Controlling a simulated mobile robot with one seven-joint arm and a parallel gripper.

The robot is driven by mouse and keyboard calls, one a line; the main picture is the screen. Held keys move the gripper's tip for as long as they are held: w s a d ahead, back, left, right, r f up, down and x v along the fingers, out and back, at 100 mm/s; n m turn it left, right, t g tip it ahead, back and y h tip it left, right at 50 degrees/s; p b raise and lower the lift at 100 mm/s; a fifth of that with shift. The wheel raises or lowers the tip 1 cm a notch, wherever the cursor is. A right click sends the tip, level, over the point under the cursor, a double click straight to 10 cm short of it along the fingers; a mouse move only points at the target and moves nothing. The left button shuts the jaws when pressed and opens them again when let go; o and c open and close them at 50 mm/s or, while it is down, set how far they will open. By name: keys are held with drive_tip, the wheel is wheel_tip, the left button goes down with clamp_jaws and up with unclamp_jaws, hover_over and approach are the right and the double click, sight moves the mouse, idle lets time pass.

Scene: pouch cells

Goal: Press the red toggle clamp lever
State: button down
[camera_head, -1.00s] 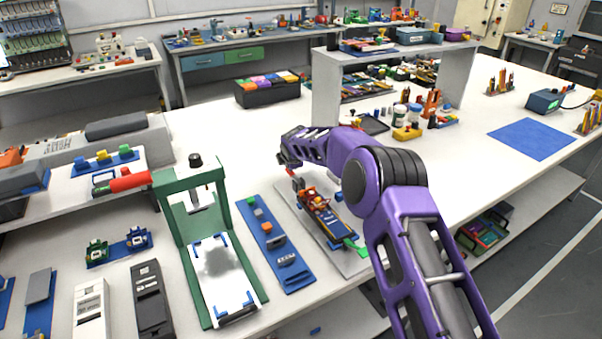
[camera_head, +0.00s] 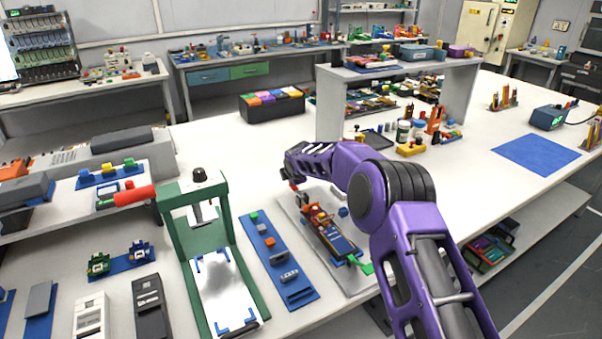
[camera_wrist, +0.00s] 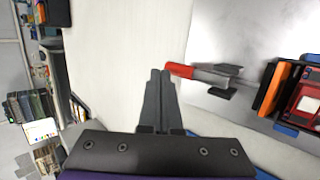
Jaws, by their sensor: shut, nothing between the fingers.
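The red lever (camera_wrist: 181,70) of the toggle clamp shows in the wrist view, joined to a grey metal clamp body (camera_wrist: 216,77) on a pale plate. My gripper (camera_wrist: 160,73) is shut and empty. Its fingertips appear right beside the lever's left end; I cannot tell whether they touch. In the head view my purple arm reaches over the fixture plate (camera_head: 356,283), which carries a dark pouch-cell assembly with red and orange parts (camera_head: 318,214). A small red spot (camera_head: 293,187) shows below my wrist there, perhaps the lever; my fingers are hard to make out.
A blue strip with small parts (camera_head: 268,238) and a green press (camera_head: 168,192) with a red handle (camera_head: 133,196) stand left of the fixture. A white shelf (camera_head: 330,95) with bottles near it stands behind. Bare white tabletop lies right of my arm.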

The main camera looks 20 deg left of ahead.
drive_tip(key=v, duration=1.6)
drive_tip(key=shift+s+d, duration=0.2)
drive_tip(key=shift+d, duration=0.05)
drive_tip(key=shift+r, duration=0.15)
